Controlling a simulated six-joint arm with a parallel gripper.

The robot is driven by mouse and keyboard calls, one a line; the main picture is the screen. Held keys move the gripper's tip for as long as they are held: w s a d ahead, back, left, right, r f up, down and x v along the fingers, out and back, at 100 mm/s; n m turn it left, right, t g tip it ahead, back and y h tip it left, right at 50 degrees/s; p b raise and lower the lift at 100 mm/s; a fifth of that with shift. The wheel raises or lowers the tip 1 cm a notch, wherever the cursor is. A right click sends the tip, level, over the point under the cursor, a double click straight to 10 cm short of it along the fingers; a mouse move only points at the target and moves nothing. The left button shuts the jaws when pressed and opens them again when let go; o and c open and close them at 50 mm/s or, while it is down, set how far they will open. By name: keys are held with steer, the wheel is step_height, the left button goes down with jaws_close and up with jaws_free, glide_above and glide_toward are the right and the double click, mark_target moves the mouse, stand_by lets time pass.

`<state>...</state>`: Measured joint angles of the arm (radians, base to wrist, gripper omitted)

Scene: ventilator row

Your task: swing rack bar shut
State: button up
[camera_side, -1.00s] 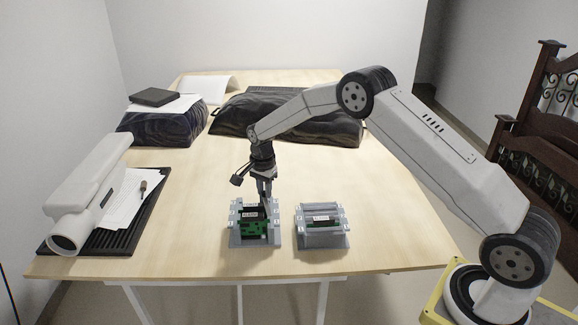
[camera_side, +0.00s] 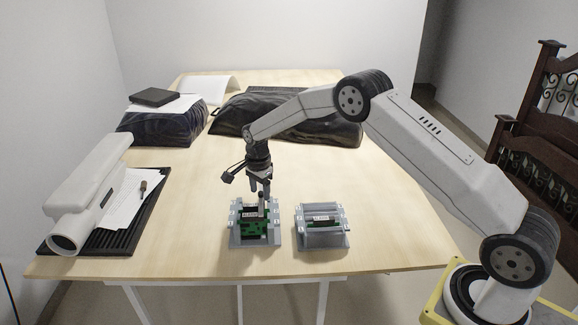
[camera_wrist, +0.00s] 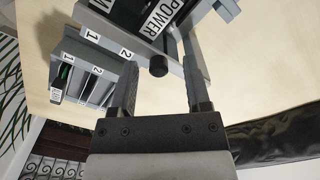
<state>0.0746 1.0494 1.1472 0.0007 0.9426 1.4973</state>
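The left rack (camera_side: 273,236) is a grey frame holding green boards, close to the table's front edge. My gripper (camera_side: 262,208) is low over it, with its fingers at the boards' upper edge. In the wrist view my gripper (camera_wrist: 161,66) has its fingers spread apart, one on each side of a round black knob (camera_wrist: 158,66). The knob is beside a grey strip of the rack (camera_wrist: 110,38), and I see no finger clearly touching it. A label reading POWER (camera_wrist: 162,18) is just beyond. I cannot tell clearly which piece is the rack bar or how far it is swung.
A second grey rack (camera_side: 321,240) stands just to the right, with a narrow gap between. A white device (camera_side: 88,190) lies on a black ribbed mat (camera_side: 110,245) at the left. Dark bags (camera_side: 300,125) lie at the back.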

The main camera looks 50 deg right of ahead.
mark_target(260, 192)
steer(key=shift+r, duration=0.1)
steer(key=shift+r, duration=3.8)
steer(key=shift+s, duration=0.1)
steer(key=s+a+r+n+t, duration=0.1)
steer(key=s+a+n, duration=0.1)
steer(key=s+n, duration=0.7)
steer(key=s+a+n+t, duration=0.1)
steer(key=s+n, duration=0.8)
steer(key=s, duration=1.2)
steer(key=shift+a+r+t, duration=0.3)
steer(key=shift+a+r, duration=0.05)
steer(key=shift+a, duration=0.3)
